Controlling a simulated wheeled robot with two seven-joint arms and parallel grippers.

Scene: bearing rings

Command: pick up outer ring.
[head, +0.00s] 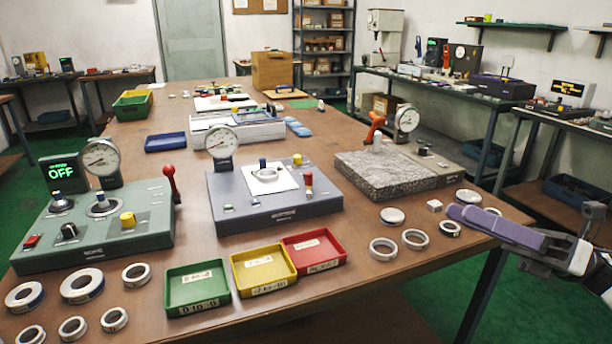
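Several metal rings lie on the brown table. At the front left, a large ring (68,294) lies beside a smaller ring (10,301) and other small rings. At the right, a ring (373,255) and another ring (404,244) lie flat, with a small dark-cored ring (443,229) nearby. Which one is the outer ring is not clear. My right gripper (500,228), with a long purple finger part, reaches in from the right over the table's right edge, above and right of these rings. I see no ring held in it. Its opening is unclear. My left gripper is out of view.
Green (170,304), yellow (235,279) and red (341,250) trays stand at the front. A green gauge station (85,238), a blue-grey gauge station (235,224) and a granite block with a gauge (370,180) stand behind.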

